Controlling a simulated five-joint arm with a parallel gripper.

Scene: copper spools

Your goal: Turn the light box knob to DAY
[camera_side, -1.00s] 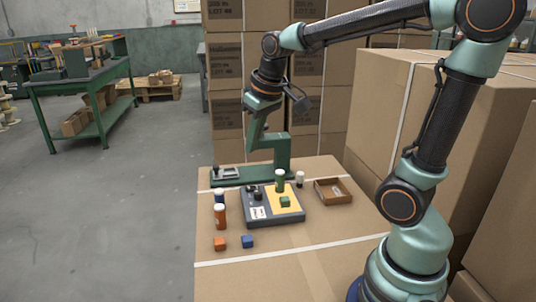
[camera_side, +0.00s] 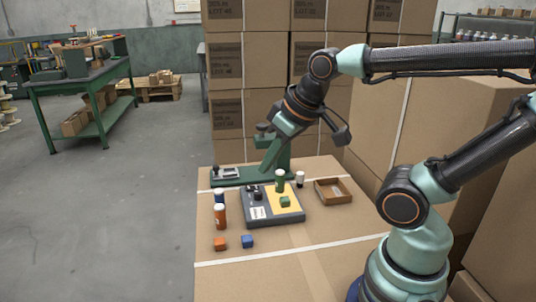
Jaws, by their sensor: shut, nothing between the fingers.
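The light box (camera_side: 288,216) is a grey box with a yellow panel on its right half, standing on the carton top. Its dark knob (camera_side: 256,192) sits on the left part, above a white label; the pointer direction is too small to read. My gripper (camera_side: 266,168) is shut and empty. A green bottle with a white cap (camera_side: 280,181) and a green cube (camera_side: 285,201) are on the yellow panel.
Orange (camera_side: 220,215) and blue (camera_side: 219,198) bottles stand left of the box. Orange (camera_side: 220,243) and blue (camera_side: 247,241) cubes lie in front. A green fixture (camera_side: 232,182) is behind, an open cardboard tray (camera_side: 340,197) right, beside a small white-capped container (camera_side: 300,178).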

